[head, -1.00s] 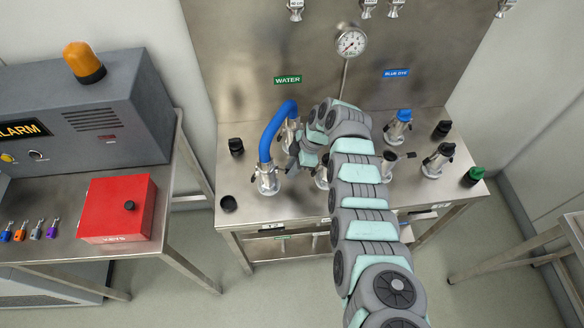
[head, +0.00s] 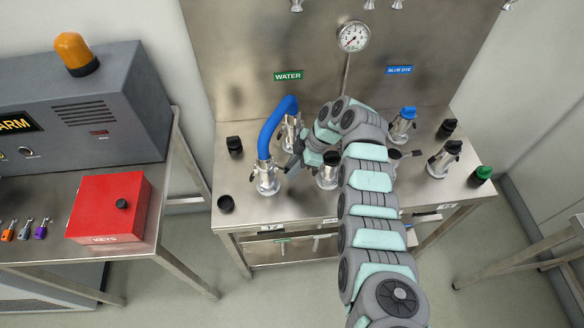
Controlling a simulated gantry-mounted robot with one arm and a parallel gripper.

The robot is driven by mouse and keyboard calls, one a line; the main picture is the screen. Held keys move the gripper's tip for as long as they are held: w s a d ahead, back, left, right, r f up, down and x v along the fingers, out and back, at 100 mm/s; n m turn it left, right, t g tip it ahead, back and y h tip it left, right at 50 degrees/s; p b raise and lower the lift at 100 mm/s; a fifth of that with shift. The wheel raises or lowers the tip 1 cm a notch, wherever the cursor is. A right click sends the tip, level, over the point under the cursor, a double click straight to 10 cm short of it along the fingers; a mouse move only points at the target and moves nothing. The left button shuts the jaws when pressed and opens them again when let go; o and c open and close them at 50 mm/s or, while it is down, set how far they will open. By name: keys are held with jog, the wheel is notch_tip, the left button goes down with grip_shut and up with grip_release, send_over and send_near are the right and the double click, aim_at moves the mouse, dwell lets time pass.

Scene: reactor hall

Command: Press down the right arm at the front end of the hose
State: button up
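The blue hose (head: 272,127) arches between a rear metal coupling (head: 290,132) and a front metal coupling (head: 266,178) on the steel bench. The front coupling stands upright, and the hose's front end sits on it. Its right arm is too small and too close to my gripper to make out clearly, so its angle cannot be told. My gripper (head: 291,165) is just right of the front coupling, with its fingertips pointing left and down towards it. I cannot tell whether they touch it, or whether the fingers are open or shut.
A black-capped fitting (head: 329,168) stands close right of my gripper. Blue-capped (head: 403,124) and black-capped (head: 444,158) fittings stand further right. Loose caps lie on the bench, including a black one (head: 226,204) front left. A pressure gauge (head: 354,37) is on the back panel.

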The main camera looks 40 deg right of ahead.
jog(key=o, duration=0.4)
jog(key=shift+c, duration=0.2)
jog(key=v, duration=1)
jog(key=shift+s+d+r, duration=0.2)
jog(key=shift+r, duration=0.1)
